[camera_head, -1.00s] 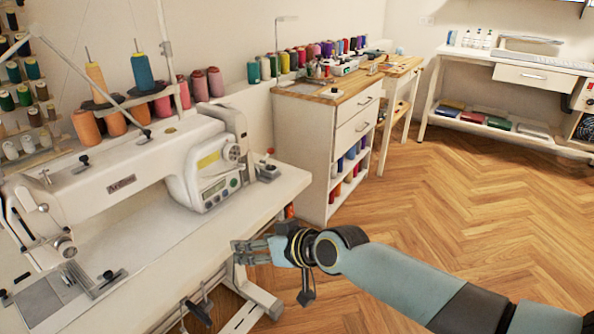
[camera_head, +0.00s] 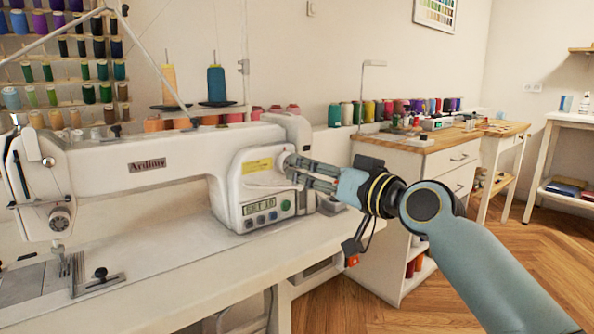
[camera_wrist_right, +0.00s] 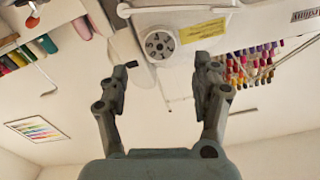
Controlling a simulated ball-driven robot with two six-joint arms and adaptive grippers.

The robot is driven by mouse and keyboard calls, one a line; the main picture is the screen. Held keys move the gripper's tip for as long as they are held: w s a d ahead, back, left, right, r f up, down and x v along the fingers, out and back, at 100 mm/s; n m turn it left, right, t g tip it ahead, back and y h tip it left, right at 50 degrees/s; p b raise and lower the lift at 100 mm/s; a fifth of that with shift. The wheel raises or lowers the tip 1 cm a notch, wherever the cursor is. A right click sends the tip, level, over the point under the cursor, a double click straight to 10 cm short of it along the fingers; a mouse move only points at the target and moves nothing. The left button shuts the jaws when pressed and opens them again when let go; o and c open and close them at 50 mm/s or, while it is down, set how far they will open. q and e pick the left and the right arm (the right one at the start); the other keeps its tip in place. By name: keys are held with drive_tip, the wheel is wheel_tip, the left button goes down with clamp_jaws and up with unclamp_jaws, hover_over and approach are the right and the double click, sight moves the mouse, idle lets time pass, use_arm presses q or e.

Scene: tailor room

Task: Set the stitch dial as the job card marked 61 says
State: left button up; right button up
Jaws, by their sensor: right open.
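In the head view my right gripper (camera_head: 289,171) is at the machine's right end and covers most of the dial. It is open and holds nothing; the fingertips sit on either side of the dial, and I cannot tell whether they touch it. No job card marked 61 can be made out. My left gripper is out of view.
A yellow label (camera_head: 257,165) and a small display panel (camera_head: 262,211) are beside the dial. Thread cones (camera_head: 216,84) stand behind the machine. A drawer cabinet (camera_head: 430,160) with spools on top is to the right, with wooden floor beyond.

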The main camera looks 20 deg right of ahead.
sight(288, 164)
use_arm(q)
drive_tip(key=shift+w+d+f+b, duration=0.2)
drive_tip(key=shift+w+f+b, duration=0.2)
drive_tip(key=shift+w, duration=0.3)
use_arm(e)
drive_tip(key=x, duration=0.6)
drive_tip(key=c, duration=1.2)
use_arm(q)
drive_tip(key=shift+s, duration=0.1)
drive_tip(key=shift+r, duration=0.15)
